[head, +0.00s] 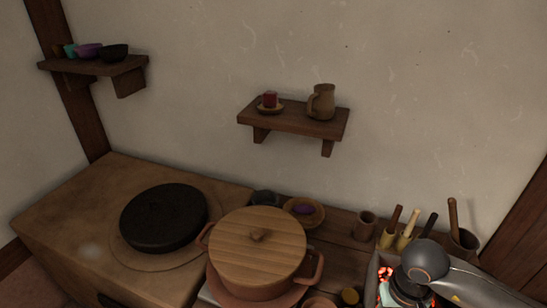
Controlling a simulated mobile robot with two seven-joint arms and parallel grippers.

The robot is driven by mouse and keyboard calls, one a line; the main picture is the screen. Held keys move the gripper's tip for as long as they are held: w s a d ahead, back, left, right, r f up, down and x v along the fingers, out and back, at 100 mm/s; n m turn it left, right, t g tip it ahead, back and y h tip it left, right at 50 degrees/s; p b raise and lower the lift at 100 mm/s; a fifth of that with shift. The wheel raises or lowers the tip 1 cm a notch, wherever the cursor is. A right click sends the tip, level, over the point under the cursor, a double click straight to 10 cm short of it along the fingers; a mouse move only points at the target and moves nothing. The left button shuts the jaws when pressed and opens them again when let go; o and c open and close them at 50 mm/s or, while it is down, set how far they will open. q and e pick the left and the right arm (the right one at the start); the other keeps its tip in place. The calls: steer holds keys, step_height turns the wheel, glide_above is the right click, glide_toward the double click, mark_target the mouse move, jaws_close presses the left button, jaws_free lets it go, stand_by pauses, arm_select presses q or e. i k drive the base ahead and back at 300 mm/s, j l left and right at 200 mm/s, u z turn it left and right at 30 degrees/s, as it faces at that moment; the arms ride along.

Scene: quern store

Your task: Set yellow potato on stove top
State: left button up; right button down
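The stove top looks to be the brown block (65,215) at the left, with a round black plate or pan (163,217) on it. I cannot make out a potato for certain. My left gripper is not in view.
A clay pot with a wooden lid (257,247) stands right of the stove. Behind it is a bowl (304,213) holding something purple. A cup (366,225) and several upright wooden handles stand along the wall. Wall shelves (293,119) hold a jug and bowls.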

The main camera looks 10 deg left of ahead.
mark_target(80, 234)
steer(key=k+j, duration=0.15)
steer(key=j, duration=0.2)
steer(key=k+j, duration=0.15)
steer(key=j, duration=1.05)
steer(key=i+j, duration=0.15)
steer(key=j, duration=0.25)
steer(key=i+j, duration=0.15)
steer(key=j, duration=0.25)
steer(key=i+j, duration=0.15)
steer(key=j, duration=0.25)
steer(key=i+j, duration=0.15)
steer(key=j, duration=0.25)
steer(key=i+j, duration=0.15)
steer(key=j, duration=0.2)
steer(key=i+j, duration=0.15)
steer(key=j, duration=0.25)
steer(key=i+j, duration=0.15)
steer(key=j, duration=0.25)
steer(key=i+j, duration=0.15)
steer(key=j, duration=0.25)
